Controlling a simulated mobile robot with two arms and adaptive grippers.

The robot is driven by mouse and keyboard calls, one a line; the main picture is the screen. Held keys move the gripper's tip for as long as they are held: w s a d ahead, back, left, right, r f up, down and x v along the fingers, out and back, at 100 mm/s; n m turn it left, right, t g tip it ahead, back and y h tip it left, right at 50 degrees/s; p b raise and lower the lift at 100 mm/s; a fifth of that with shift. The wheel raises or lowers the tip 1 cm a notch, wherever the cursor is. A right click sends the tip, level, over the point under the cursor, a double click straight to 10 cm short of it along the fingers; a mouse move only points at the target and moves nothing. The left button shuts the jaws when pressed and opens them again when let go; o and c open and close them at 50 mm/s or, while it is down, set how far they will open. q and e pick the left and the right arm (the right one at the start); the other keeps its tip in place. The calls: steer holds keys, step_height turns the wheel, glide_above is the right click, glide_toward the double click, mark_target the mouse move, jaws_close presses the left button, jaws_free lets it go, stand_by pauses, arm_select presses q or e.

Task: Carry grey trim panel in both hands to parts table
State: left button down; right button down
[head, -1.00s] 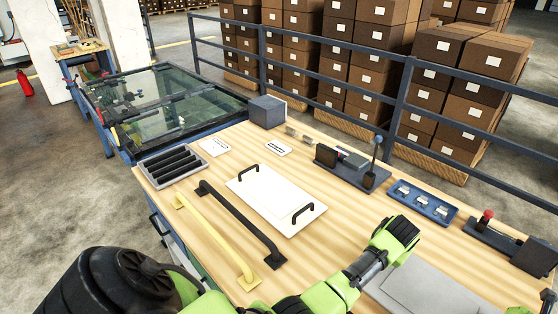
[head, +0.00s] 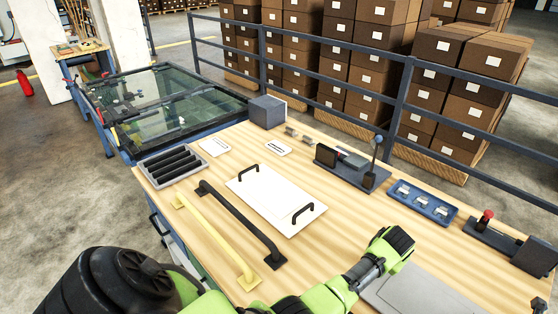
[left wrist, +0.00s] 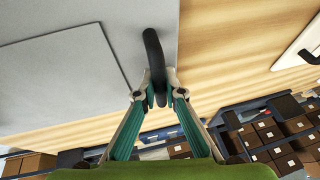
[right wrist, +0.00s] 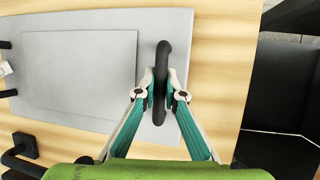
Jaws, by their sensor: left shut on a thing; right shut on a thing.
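The grey trim panel (head: 420,292) is a flat plate with a raised rectangle and black handles, partly cut off at the bottom right of the head view. In the left wrist view, my left gripper (left wrist: 160,86) is shut on one black handle of the panel (left wrist: 60,75). In the right wrist view, my right gripper (right wrist: 161,82) is shut on the black handle at the other end of the panel (right wrist: 80,60). The panel lies level over the wooden tabletop; I cannot tell whether it touches it. In the head view both sets of fingers are hidden.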

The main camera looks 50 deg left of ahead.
arm_select(q)
steer(key=shift+f, duration=0.2)
arm_select(e)
steer(key=shift+f, duration=0.2)
arm_select(q)
steer(key=c, duration=2.1)
jaws_free()
steer(key=shift+f, duration=0.15)
steer(key=shift+c, duration=0.2)
arm_select(e)
steer(key=c, duration=2.1)
jaws_free()
steer(key=shift+f, duration=0.15)
steer(key=shift+c, duration=0.2)
arm_select(q)
steer(key=v, duration=1.2)
arm_select(e)
steer(key=v, duration=1.2)
steer(key=shift+d, duration=0.1)
